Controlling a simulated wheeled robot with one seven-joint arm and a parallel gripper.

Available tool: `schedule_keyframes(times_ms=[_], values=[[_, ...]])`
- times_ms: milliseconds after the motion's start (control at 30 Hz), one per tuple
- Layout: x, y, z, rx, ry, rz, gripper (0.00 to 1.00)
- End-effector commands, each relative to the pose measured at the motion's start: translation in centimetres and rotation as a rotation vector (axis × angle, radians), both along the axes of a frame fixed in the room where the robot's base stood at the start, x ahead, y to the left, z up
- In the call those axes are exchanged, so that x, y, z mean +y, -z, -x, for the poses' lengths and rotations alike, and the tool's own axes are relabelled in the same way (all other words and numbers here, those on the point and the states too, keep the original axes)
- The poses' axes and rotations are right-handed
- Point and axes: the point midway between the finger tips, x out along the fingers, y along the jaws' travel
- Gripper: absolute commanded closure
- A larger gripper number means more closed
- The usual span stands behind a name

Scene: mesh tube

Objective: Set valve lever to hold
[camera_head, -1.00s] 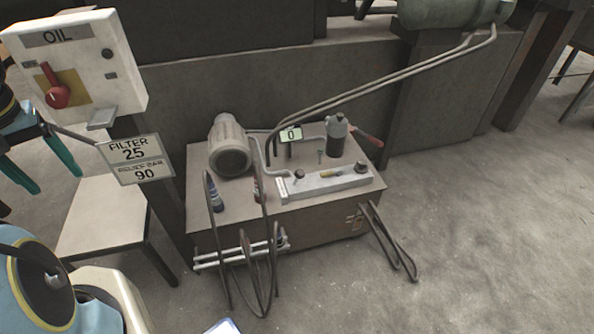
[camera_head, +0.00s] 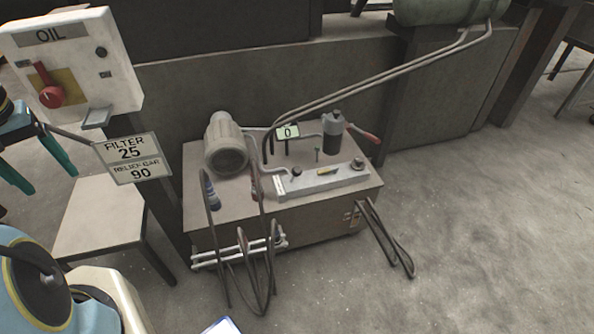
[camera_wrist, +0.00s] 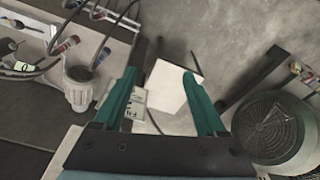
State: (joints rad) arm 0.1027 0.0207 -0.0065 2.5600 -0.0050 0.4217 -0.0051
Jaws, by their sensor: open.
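The power unit (camera_head: 300,232) is a low box with a grey motor and a long metal block (camera_head: 345,179) on top. A red-handled lever (camera_head: 367,135) sticks out beside a dark cylinder (camera_head: 335,133). I cannot tell which is the valve lever; no hold mark is readable. My gripper (camera_head: 51,182) is at the far left, well apart from the unit. The wrist view shows my gripper (camera_wrist: 160,75) open and empty, its teal fingers spread above the floor and a pale stool.
An OIL box (camera_head: 72,70) with a red knob (camera_head: 51,97) stands at upper left above a FILTER 25 sign (camera_head: 131,158). The pale stool (camera_head: 102,220) stands left of the unit. Hoses (camera_head: 388,240) loop off its front and right. The right floor is clear.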

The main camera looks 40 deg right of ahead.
Motion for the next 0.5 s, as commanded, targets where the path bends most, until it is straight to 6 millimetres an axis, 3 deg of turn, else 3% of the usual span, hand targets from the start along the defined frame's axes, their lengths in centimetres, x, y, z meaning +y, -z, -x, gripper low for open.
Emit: schedule_keyframes(times_ms=[133, 233, 500], values=[[-0.6, 1.4, -0.6, -0.022, 0.019, 0.003, 0.24], [-2.1, 4.0, -1.8, -0.071, 0.062, 0.010, 0.24], [-9.3, 12.1, -6.3, -0.293, 0.235, 0.063, 0.24]])
